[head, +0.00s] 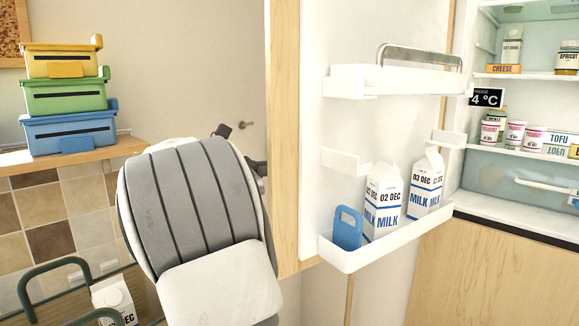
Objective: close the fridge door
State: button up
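The fridge door (340,35) stands wide open, its white inner side facing me and its wooden edge (285,130) toward the left. Its lower shelf holds two milk cartons (383,203) (427,183) and a blue item (347,229). The open fridge (500,205) is at the right with its shelves exposed. My white and grey arm fills the lower middle, left of the door edge. Only dark parts that may belong to my gripper (222,131) show behind the arm. Its fingers and any contact with the door are hidden.
Stacked yellow, green and blue boxes (68,130) stand on a wooden ledge (110,150) at the left. Below, a carton (114,298) sits by a green-handled rack (45,270). Jars and a tofu pack (558,143) stand inside the fridge.

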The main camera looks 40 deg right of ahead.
grip_shut()
dwell(1.3)
